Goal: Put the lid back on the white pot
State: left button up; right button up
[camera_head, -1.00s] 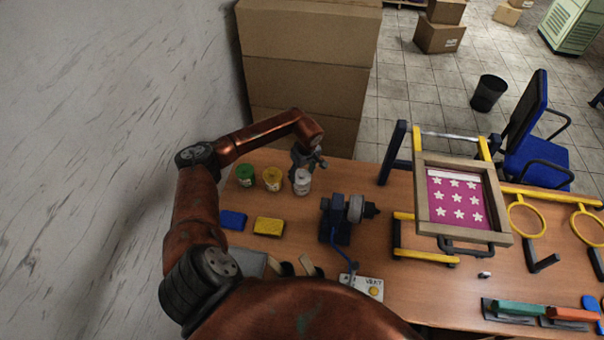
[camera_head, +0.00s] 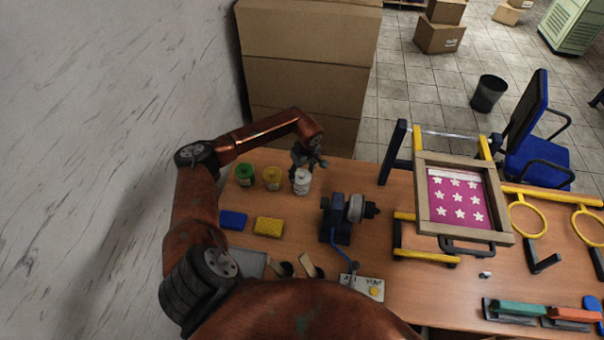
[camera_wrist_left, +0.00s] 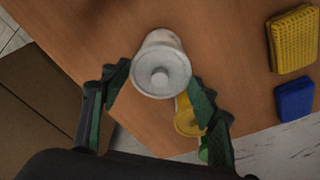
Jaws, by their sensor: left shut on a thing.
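The white pot (camera_head: 302,186) stands at the back left of the table, beside the yellow and green pots. My left gripper (camera_head: 307,165) is over its top from behind. In the left wrist view, the round white lid (camera_wrist_left: 160,72) with a central knob lies across the mouth of the white pot (camera_wrist_left: 160,36). The fingers of my left gripper (camera_wrist_left: 157,88) are on either side of the lid, shut on it. I cannot tell whether the lid is fully seated. My right gripper is not in view.
The yellow pot (camera_head: 272,180) and green pot (camera_head: 245,175) stand close left of the white pot. Blue (camera_head: 233,219) and yellow (camera_head: 269,227) sponges lie in front. A dark clamp-like device (camera_head: 341,215) stands to the right. Stacked cardboard boxes (camera_head: 306,75) rise behind.

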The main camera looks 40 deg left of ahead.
pick_arm(q)
jog(key=shift+f+b, duration=0.15)
jog(key=shift+b, duration=0.15)
dwell(0.5)
dwell(1.0)
jog(key=o, duration=0.8)
jog(key=shift+o, duration=0.2)
jog(key=shift+o, duration=0.2)
jog(key=o, duration=0.4)
jog(key=shift+o, duration=0.2)
